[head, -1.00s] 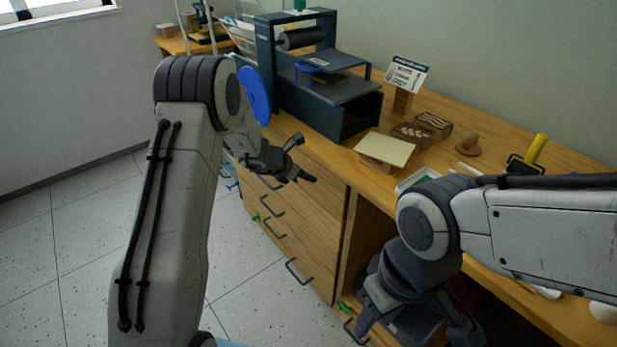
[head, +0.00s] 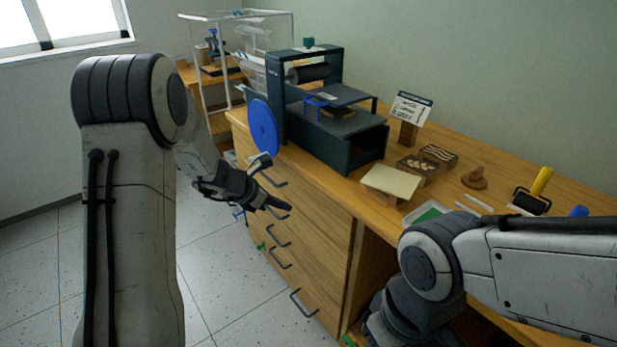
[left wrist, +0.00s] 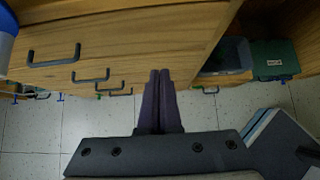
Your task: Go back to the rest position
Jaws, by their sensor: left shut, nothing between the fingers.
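My left gripper (head: 280,203) is in front of the wooden drawer cabinet (head: 325,235), below the counter top. In the left wrist view its two dark fingers (left wrist: 160,75) lie side by side, shut with nothing between them. My left arm stands upright at the left of the head view. My right arm comes in from the right over the counter's front edge. Its wrist hangs down in front of the counter, and its fingertips are cut off or hidden at the bottom.
The counter holds a dark press (head: 335,125) with a blue wheel (head: 263,127), a cream sheet on a block (head: 392,182), carved blocks (head: 438,156), a sign (head: 411,108) and a yellow-handled roller (head: 541,181). Drawer handles (head: 304,303) stick out. The floor (head: 225,285) at left is clear.

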